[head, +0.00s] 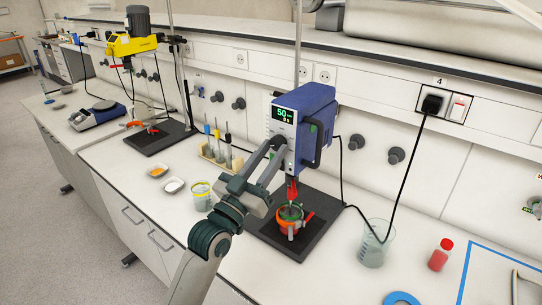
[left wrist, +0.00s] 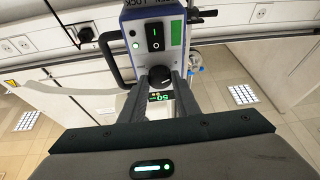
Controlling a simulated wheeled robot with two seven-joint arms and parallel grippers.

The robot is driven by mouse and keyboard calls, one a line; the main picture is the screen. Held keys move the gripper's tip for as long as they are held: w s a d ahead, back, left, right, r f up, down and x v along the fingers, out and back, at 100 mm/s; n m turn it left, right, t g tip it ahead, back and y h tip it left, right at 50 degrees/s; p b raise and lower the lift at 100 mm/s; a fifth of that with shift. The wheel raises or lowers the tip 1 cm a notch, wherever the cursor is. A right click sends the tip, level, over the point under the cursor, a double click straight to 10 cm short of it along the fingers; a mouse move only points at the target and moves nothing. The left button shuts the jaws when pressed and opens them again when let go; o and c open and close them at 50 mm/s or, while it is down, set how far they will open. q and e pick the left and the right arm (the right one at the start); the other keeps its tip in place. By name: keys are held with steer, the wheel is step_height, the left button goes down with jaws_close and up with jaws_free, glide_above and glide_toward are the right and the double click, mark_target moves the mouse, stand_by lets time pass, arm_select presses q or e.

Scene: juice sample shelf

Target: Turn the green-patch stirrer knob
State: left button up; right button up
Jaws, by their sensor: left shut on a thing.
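The blue stirrer (head: 312,108) stands over a black base plate (head: 262,232), its display reading 50. In the left wrist view its front panel shows a green patch (left wrist: 177,32), a black switch and a black round knob (left wrist: 159,77). My left gripper (head: 278,146) reaches up to the front of this stirrer. In the left wrist view the fingers of my left gripper (left wrist: 159,84) stand on both sides of the knob and are shut on it. In the head view the fingers hide the knob. My right gripper is in neither view.
A red-and-green vessel (head: 290,214) sits under the stirrer. A glass beaker (head: 373,240) and a red bottle (head: 441,254) stand to the right. A tube rack (head: 213,152), dishes and a yellow-banded beaker (head: 201,196) are left. A yellow stirrer (head: 131,45) stands farther back.

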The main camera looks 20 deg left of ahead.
arm_select(q)
steer(key=m+h, duration=0.1)
steer(key=m+b, duration=0.1)
steer(key=m, duration=0.1)
steer(key=shift+a+f+g+h, duration=0.1)
steer(key=shift+a+g+h, duration=0.05)
steer(key=shift+g+h, duration=0.25)
steer(key=m+g+h+b, duration=0.1)
steer(key=m+h, duration=0.1)
steer(key=m, duration=0.2)
steer(key=shift+w+a, duration=0.1)
steer(key=shift+a, duration=0.05)
steer(key=m, duration=0.2)
steer(key=m+g+h, duration=0.1)
steer(key=m, duration=0.1)
steer(key=shift+a+h+b, duration=0.15)
steer(key=shift+h+b, duration=0.15)
steer(key=shift+b, duration=0.05)
steer(key=shift+w+a+r+m+g+h, duration=0.15)
steer(key=shift+m+g+h, duration=0.25)
steer(key=shift+m, duration=0.65)
steer(key=shift+s+d+r+m+g+h, duration=0.1)
steer(key=shift+r+m+g+h, duration=0.1)
steer(key=shift+m+g, duration=0.65)
steer(key=shift+m+t, duration=0.25)
steer(key=shift+m, duration=0.15)
steer(key=o, duration=1.1)
steer(key=shift+c, duration=0.2)
steer(key=shift+f, duration=0.1)
